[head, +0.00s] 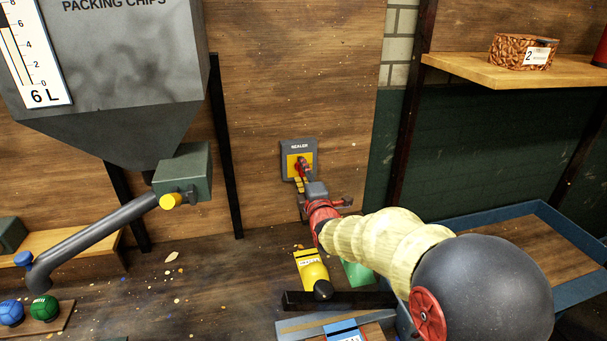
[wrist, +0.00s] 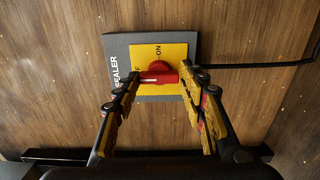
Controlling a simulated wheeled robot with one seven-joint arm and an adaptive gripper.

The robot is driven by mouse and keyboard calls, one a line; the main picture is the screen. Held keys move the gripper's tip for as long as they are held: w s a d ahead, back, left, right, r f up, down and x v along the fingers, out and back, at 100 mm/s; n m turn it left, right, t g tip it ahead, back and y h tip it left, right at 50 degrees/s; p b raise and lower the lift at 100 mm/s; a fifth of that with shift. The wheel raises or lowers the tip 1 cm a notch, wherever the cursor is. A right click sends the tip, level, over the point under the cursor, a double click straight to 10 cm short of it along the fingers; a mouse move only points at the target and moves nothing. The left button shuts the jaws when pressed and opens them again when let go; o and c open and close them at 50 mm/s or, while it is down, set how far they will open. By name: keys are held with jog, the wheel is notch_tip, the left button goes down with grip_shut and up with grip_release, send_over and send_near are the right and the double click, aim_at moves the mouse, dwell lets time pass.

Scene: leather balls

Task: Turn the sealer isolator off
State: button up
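The sealer isolator (head: 287,147) is a grey box with a yellow plate on the wooden wall panel. In the wrist view the isolator (wrist: 118,48) has a red rotary knob (wrist: 158,77) on its yellow plate. The knob's bar lies left to right there, its left end by a partly hidden label showing an F. The ON label is above the knob. My gripper (wrist: 160,80) is open, its fingers apart at the two ends of the bar. Whether they touch it I cannot tell. In the head view my gripper (head: 304,178) partly hides the knob.
A black cable (wrist: 255,65) runs right from the isolator. A hopper (head: 120,90) hangs at left. Below my arm are a yellow item (head: 309,268) and a dark bar (head: 345,300). A shelf (head: 490,75) and a blue-rimmed tray (head: 560,220) are at right.

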jog(key=o, duration=0.4)
jog(key=v, duration=1.2)
jog(key=s+d+m+g+h, duration=0.1)
jog(key=s+d+m+g, duration=0.3)
jog(key=s, duration=0.8)
jog(key=s+d+f+m+g+h+p, duration=0.1)
jog(key=s+d+m+g, duration=0.3)
jog(key=s+m, duration=0.5)
jog(key=s+d+f+m+g+h, duration=0.1)
jog(key=s+d+m+g, duration=0.3)
jog(key=s, duration=1.2)
jog(key=shift+d+f+m+h+p, duration=0.1)
jog(key=shift+d+m+h+p, duration=0.2)
jog(key=shift+m, duration=0.55)
jog(key=shift+d+f+m+h+p, duration=0.1)
jog(key=shift+d+m, duration=0.3)
jog(key=shift+m, duration=0.45)
